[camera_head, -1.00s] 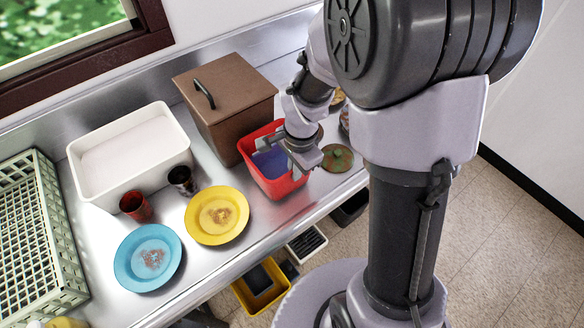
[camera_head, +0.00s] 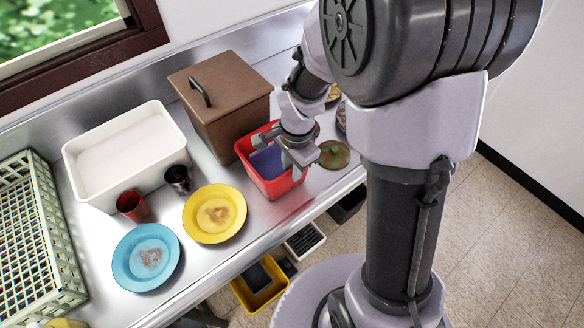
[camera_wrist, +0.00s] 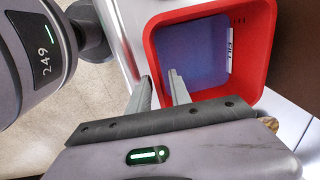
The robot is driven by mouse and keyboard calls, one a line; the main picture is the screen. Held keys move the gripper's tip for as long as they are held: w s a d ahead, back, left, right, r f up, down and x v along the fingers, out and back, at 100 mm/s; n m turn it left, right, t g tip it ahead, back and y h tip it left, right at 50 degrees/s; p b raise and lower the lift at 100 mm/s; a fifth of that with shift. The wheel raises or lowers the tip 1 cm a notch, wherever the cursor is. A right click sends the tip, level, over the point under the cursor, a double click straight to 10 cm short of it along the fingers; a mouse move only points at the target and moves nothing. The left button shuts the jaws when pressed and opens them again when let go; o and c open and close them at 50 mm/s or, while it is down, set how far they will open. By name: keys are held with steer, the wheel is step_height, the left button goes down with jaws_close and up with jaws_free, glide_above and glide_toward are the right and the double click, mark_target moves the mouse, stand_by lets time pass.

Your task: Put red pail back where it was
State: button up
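The red pail (camera_head: 273,184) stands on the steel counter in front of the brown lidded bin. In the wrist view the pail (camera_wrist: 257,45) fills the upper middle, with a flat blue-purple surface inside and a white label on its inner wall. My gripper (camera_head: 284,148) is at the pail's near right rim. In the wrist view my gripper (camera_wrist: 160,80) points at the pail's wall, one finger on the outer side and one over the inside. The fingers stand apart; I see no clear grip on the wall.
The brown bin (camera_head: 222,100) stands behind the pail, and a green-brown round lid (camera_head: 334,154) lies to its right. To the left are a yellow plate (camera_head: 214,232), a blue plate (camera_head: 146,275), a red cup (camera_head: 132,205), a dark cup (camera_head: 178,179), a white tub (camera_head: 125,197) and a rack (camera_head: 48,250).

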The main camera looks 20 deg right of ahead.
steer(key=s+a+r+n+t+p, duration=0.1)
steer(key=s+r+n+p, duration=0.15)
steer(key=r, duration=1.25)
steer(key=s+a+r+n+t+y, duration=0.1)
steer(key=s+a+r+n+t, duration=0.2)
steer(key=s+r+n, duration=0.4)
steer(key=s+a+r, duration=0.1)
steer(key=s, duration=0.4)
steer(key=shift+a+r+t+y, duration=0.15)
steer(key=shift+r+t+y, duration=0.15)
steer(key=shift+t, duration=0.1)
step_height(320, 180, down, 11)
steer(key=b, duration=1)
steer(key=shift+b, duration=0.4)
steer(key=shift+f+n, duration=0.1)
steer(key=shift+n, duration=0.15)
